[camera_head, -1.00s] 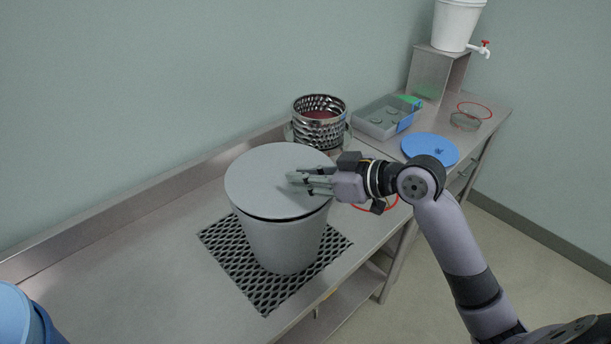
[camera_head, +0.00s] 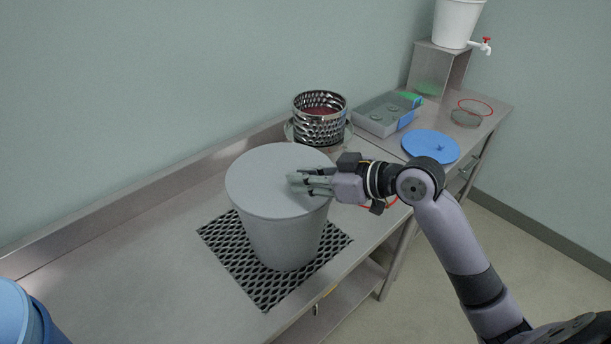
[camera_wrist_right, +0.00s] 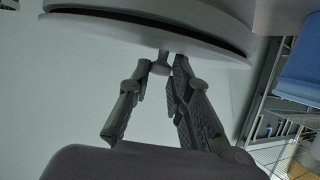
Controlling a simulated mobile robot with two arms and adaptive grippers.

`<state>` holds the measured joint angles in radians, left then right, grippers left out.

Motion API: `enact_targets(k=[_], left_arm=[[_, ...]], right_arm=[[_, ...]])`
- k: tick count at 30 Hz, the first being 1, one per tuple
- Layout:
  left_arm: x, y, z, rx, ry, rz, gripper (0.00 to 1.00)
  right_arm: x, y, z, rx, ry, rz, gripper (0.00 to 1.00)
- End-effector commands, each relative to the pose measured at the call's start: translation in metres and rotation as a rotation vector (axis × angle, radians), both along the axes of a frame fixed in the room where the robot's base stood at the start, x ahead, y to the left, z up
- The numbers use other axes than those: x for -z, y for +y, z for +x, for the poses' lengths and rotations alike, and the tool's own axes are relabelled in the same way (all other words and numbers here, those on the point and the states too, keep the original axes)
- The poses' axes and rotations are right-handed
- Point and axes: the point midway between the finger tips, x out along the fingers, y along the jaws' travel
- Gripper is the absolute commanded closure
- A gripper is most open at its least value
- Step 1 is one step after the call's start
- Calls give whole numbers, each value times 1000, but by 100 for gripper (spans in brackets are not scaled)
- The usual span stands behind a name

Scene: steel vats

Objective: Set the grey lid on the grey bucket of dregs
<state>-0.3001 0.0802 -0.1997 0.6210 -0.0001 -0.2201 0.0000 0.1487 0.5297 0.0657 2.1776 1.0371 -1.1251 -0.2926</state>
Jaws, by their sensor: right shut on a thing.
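The grey lid (camera_head: 265,172) lies level over the mouth of the grey bucket (camera_head: 282,240), which stands upright on the black mesh mat. My right gripper (camera_head: 297,182) reaches in from the right above the lid and is shut on its handle, which the fingers mostly hide. In the right wrist view my right gripper's fingers (camera_wrist_right: 168,75) close together at the lid, and a dark curved line shows along its edge. In the head view the lid's front edge looks close against the bucket's rim. Whether it touches all round I cannot tell. The dregs are hidden. My left gripper is out of view.
A perforated steel basket (camera_head: 320,120) stands behind the bucket. A grey tray (camera_head: 381,118) and a blue lid (camera_head: 430,147) lie to the right. A white tap bucket (camera_head: 456,22) stands on a steel riser. A blue bucket (camera_head: 22,315) is at lower left. The counter's left part is clear.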

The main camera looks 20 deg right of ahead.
Motion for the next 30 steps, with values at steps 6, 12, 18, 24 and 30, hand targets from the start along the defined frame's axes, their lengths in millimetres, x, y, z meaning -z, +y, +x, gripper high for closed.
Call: enact_targets(k=[6,12,18,24,30], left_arm=[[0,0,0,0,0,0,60],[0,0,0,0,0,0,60],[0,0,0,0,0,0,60],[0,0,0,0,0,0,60],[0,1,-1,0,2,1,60]], right_arm=[[2,0,0,0,-1,1,100],[2,0,0,0,-1,1,71],[2,0,0,0,-1,1,58],[2,0,0,0,0,0,58],[-1,-5,-6,0,0,0,58]])
